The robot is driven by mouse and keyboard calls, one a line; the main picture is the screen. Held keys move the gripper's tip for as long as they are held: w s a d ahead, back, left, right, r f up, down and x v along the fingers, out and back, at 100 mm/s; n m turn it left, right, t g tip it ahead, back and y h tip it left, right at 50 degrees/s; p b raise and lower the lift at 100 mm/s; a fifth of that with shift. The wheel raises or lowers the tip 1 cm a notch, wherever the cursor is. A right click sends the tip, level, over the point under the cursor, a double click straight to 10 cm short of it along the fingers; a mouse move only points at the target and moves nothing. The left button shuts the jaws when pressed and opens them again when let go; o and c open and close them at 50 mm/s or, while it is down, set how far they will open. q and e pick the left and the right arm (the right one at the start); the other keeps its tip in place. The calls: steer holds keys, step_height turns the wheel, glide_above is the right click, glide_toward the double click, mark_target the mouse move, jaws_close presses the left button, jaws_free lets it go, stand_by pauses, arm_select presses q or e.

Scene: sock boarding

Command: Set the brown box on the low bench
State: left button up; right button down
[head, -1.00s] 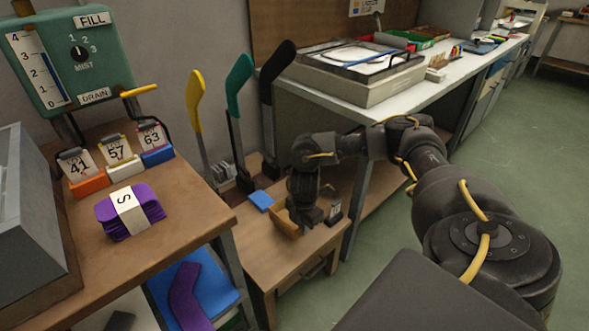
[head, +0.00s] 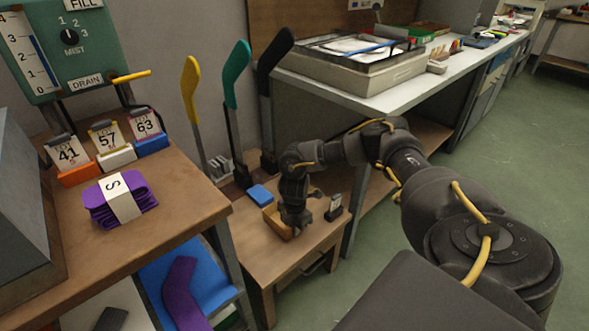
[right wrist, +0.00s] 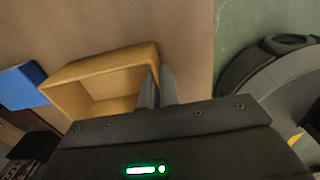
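The brown box (head: 276,224), small and open-topped, is at the low wooden bench (head: 290,258), in front of a blue block. In the right wrist view the box (right wrist: 100,82) shows its open side. My right gripper (right wrist: 157,88) has one finger inside and one outside the box's right wall, closed on it. In the head view this gripper (head: 290,226) points down at the box and hides part of it. The box is at or just above the bench top; I cannot tell if it touches. My left gripper is not in view.
On the bench, a blue block (head: 260,194) lies behind the box and a small dark card holder (head: 335,208) stands to its right. Upright yellow, teal and black sock boards stand behind. A higher table (head: 160,225) with a purple sock bundle (head: 121,199) is at left.

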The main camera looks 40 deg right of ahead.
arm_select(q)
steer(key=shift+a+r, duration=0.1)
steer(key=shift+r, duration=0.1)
arm_select(e)
steer(key=shift+f, duration=0.1)
steer(key=shift+f, duration=0.15)
steer(key=c, duration=1.6)
jaws_free()
steer(key=shift+c, duration=0.2)
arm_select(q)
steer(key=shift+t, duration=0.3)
arm_select(e)
steer(key=shift+r, duration=0.55)
step_height(320, 180, up, 6)
steer(key=shift+f+p, duration=0.25)
steer(key=shift+p, duration=1)
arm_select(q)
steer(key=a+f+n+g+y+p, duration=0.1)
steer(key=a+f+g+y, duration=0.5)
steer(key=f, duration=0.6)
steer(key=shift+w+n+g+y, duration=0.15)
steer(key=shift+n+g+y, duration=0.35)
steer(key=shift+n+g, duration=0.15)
arm_select(e)
step_height(320, 180, up, 6)
steer(key=shift+f, duration=0.1)
